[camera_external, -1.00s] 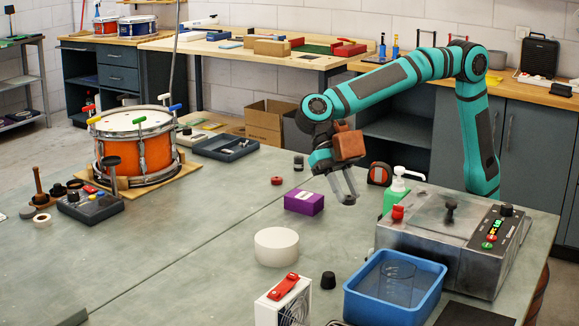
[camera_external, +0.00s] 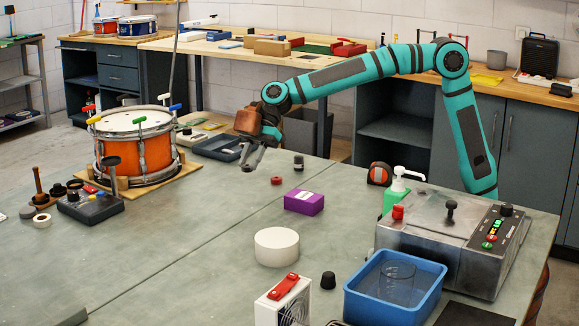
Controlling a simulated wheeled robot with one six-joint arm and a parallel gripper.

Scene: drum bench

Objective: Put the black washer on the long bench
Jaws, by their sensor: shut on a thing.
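My gripper (camera_external: 253,166) hangs over the far part of the large grey-green table, near the grey tray. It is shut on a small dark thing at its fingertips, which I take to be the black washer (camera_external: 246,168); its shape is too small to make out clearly. The gripper and washer appear above the table surface, apart from it. The long bench, which I take to be the pale wood-topped workbench (camera_external: 200,47) along the back wall, stands behind the gripper.
On the table (camera_external: 200,235) are an orange drum (camera_external: 137,155), a grey tray (camera_external: 221,148), a red ring (camera_external: 277,181), a purple box (camera_external: 304,202) and a white roll (camera_external: 276,247).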

